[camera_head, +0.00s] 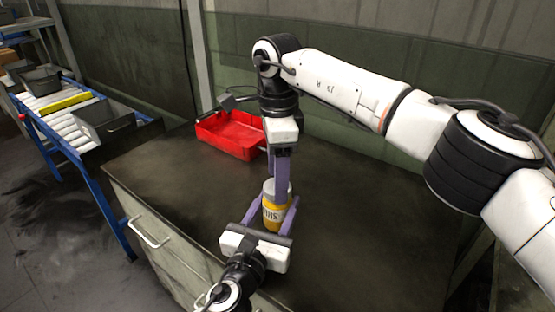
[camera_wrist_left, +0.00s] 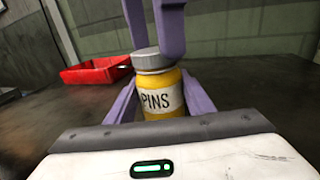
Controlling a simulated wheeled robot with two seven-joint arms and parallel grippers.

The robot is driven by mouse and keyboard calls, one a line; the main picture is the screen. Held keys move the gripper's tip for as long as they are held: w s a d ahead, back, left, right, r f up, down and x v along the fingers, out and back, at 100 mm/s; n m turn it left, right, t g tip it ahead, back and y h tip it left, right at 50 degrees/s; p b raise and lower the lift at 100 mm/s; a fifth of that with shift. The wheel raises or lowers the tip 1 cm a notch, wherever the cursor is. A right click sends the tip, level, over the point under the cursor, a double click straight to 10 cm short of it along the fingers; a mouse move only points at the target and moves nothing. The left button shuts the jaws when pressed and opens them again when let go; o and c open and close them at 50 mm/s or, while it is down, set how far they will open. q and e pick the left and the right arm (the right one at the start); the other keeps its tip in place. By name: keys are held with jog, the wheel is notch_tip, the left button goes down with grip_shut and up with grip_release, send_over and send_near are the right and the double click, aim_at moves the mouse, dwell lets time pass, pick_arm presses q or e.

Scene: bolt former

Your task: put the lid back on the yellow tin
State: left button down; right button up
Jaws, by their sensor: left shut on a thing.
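The yellow tin (camera_head: 274,217) stands upright near the front of the dark bench. Its white label reads PINS, and it also shows in the wrist view (camera_wrist_left: 160,82). The grey lid (camera_wrist_left: 153,59) sits level at the top of the tin; I cannot tell whether it is fully seated. My left gripper (camera_head: 272,212) is shut on the tin, one purple finger on either side of its body. My right gripper (camera_wrist_left: 160,50) points down from above, its fingertips at the lid's edges. I cannot tell whether its fingers grip the lid or stand just clear of it.
A red open tray (camera_head: 203,133) stands behind and left of the tin on the bench (camera_head: 350,235). The bench right of the tin is clear. A blue-framed roller conveyor (camera_head: 88,165) with grey bins stands farther left. A green wall is behind the bench.

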pick_arm(q)
jog(key=shift+f, duration=0.1)
pick_arm(e)
jog(key=shift+f, duration=0.5)
jog(key=c, duration=1.1)
jog(key=m, duration=1.4)
jog(key=shift+m, duration=0.4)
jog(key=o, duration=1.2)
jog(key=shift+c, duration=0.2)
